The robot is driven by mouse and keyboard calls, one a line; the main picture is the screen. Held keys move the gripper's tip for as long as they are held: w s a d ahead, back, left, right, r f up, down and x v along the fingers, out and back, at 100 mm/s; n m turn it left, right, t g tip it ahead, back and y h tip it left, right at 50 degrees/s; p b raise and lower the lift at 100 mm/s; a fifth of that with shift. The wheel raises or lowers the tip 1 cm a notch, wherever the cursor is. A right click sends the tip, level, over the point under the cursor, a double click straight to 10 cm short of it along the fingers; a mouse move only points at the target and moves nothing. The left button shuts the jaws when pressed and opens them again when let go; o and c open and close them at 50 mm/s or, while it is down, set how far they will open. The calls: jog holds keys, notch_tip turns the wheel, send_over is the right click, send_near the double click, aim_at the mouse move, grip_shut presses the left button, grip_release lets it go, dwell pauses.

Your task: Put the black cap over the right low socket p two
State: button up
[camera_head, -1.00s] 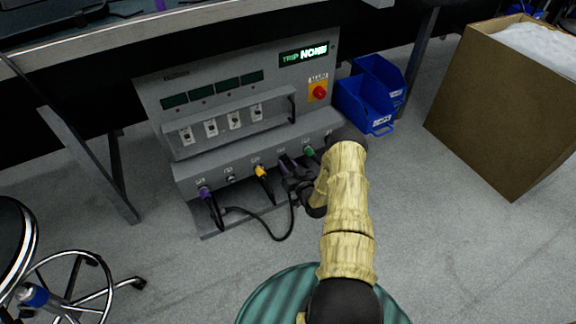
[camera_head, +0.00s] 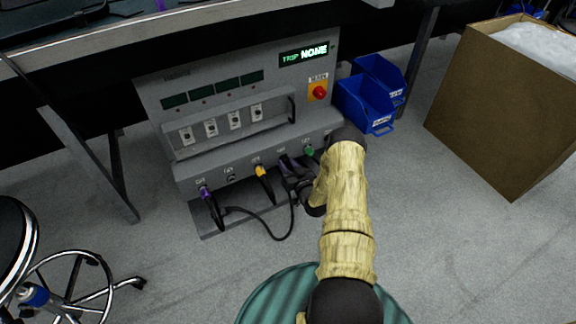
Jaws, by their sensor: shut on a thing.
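My gripper (camera_head: 293,173) is low at the front ledge of the grey panel (camera_head: 160,95), by the fourth connector from the left. It appears shut on a purple-and-black plug (camera_head: 286,163) there; the fingers and wrist hide much of it. I cannot tell how far the plug sits in its socket. No separate black cap can be made out. A small bare socket (camera_head: 231,178) is second from the left on the ledge. The socket labels are too small to read surely, so I cannot tell which is p two.
A purple plug (camera_head: 206,194) and a yellow plug (camera_head: 261,172) hang from the ledge. A black cable (camera_head: 273,238) loops below towards my gripper. A green connector (camera_head: 309,151) is close to my wrist. Blue bins (camera_head: 361,106) and a cardboard box (camera_head: 495,115) stand right.

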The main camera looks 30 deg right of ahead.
jog(key=shift+w, duration=0.55)
dwell(0.4)
jog(key=o, duration=1.1)
jog(key=s+p, duration=0.2)
jog(key=s, duration=0.3)
jog(key=s+p, duration=0.3)
jog(key=s, duration=0.3)
jog(key=s+p, duration=0.3)
jog(key=s, duration=0.3)
jog(key=shift+s+d, duration=0.25)
jog(key=shift+w+r, duration=0.1)
jog(key=shift+w, duration=0.05)
